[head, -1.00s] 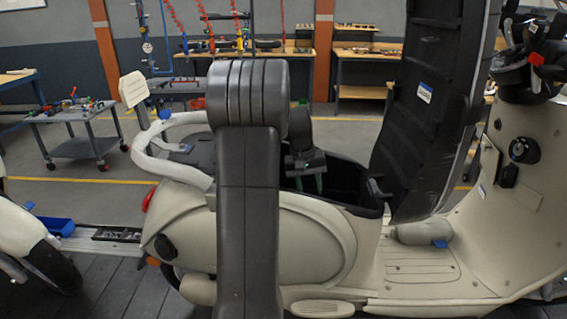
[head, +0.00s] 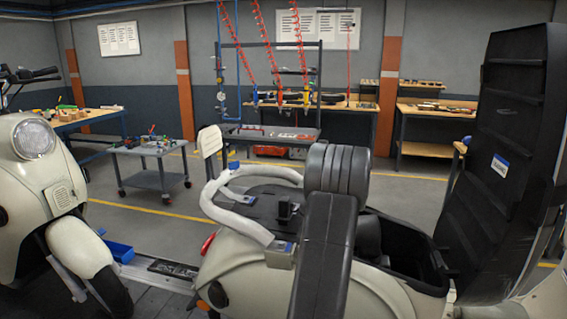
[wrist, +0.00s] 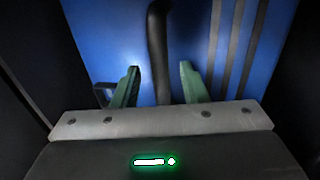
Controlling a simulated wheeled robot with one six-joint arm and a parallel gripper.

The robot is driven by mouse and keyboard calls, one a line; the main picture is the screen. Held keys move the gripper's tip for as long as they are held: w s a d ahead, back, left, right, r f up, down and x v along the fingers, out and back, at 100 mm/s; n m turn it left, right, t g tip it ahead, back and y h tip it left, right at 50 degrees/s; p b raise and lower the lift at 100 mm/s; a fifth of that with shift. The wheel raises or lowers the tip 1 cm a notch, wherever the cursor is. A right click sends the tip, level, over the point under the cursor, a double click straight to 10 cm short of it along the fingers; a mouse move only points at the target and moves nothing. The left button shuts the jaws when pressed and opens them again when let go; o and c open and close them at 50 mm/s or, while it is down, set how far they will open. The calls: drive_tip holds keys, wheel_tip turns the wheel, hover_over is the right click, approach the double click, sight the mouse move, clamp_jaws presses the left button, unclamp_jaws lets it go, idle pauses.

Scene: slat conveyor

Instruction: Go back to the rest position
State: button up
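My gripper (wrist: 158,72) shows in the wrist view with its two green fingers apart. A dark, upright, tube-like thing (wrist: 160,40) shows beyond the gap, before a blue surface (wrist: 105,30) with dark stripes. I cannot tell what these are or whether the tube touches the fingers. Nothing is clearly held. In the head view my raised arm hides the gripper. The arm stands in front of the cream scooter (head: 245,265), whose seat (head: 500,150) is tipped up over the open black compartment (head: 405,240).
A second cream scooter (head: 75,245) stands at the left. A blue bin (head: 119,252) and a dark tray (head: 172,268) lie on the rail between them. Behind are a grey cart (head: 150,165) and workbenches (head: 430,125). Open floor (head: 145,215) lies between the cart and the scooters.

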drive_tip(key=shift+b, duration=0.3)
drive_tip(key=shift+w+a+r, duration=0.1)
drive_tip(key=shift+r, duration=0.25)
wheel_tip(320, 180, up, 12)
drive_tip(key=a+b, duration=0.1)
drive_tip(key=a, duration=0.1)
drive_tip(key=f, duration=0.4)
drive_tip(key=d+f, duration=0.1)
drive_tip(key=f, duration=0.3)
drive_tip(key=d+f+p, duration=0.1)
drive_tip(key=f, duration=0.3)
drive_tip(key=shift+f, duration=0.15)
drive_tip(key=shift+d+p, duration=0.1)
drive_tip(key=shift+p, duration=0.45)
wheel_tip(320, 180, up, 9)
drive_tip(key=p, duration=0.5)
drive_tip(key=shift+f+p, duration=0.1)
drive_tip(key=shift+p, duration=0.25)
